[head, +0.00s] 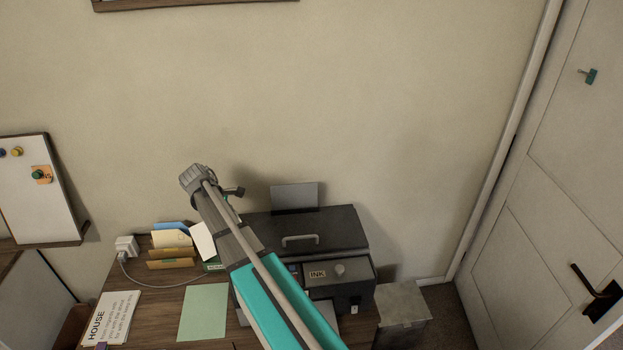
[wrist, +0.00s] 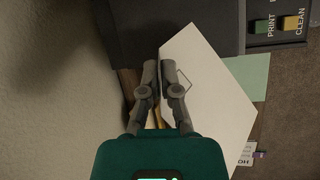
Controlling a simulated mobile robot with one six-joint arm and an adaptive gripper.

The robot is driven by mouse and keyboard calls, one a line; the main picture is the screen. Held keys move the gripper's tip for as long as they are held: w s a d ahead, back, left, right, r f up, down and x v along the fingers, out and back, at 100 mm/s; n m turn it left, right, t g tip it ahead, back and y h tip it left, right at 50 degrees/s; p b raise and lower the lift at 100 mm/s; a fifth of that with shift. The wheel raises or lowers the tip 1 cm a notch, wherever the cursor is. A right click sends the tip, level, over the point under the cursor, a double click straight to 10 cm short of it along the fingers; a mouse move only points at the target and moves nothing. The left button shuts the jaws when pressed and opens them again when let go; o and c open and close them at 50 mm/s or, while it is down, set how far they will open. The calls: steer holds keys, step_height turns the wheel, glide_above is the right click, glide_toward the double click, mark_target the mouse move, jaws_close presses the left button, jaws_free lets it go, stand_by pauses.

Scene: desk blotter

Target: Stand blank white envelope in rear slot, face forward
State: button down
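The white envelope (wrist: 215,95) fills the right of the wrist view, tilted, with a small faint outline near its left edge. My gripper (wrist: 158,68) has its fingertips nearly together at that edge and appears shut on it. In the head view the envelope (head: 203,242) hangs tilted beside my arm, which hides the fingertips. It is just right of the wooden sorter (head: 172,264), over or near its right end; I cannot tell whether they touch. The sorter holds a blue envelope (head: 170,226) and cream envelopes (head: 171,239). Its slots are partly hidden.
The black printer (head: 310,229) stands right of the sorter. A pale green sheet (head: 203,311) lies in front, with a HOUSE paper (head: 110,316) to the left. A white plug (head: 126,246) with a cable is left of the sorter. The wall is close behind.

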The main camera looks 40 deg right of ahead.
steer(key=shift+d, duration=0.35)
steer(key=s+d+r+m+t+h, duration=0.1)
steer(key=d+m, duration=0.3)
steer(key=d, duration=1)
steer(key=s+d+r+m+t+h, duration=0.1)
steer(key=d+m, duration=0.3)
steer(key=d, duration=1)
steer(key=shift+s+d+r+t, duration=0.2)
steer(key=shift+s+r+t, duration=0.2)
steer(key=shift+s, duration=0.45)
steer(key=shift+s, duration=0.1)
steer(key=shift+f, duration=0.2)
step_height(320, 180, down, 12)
steer(key=b, duration=1.1)
steer(key=shift+r, duration=0.25)
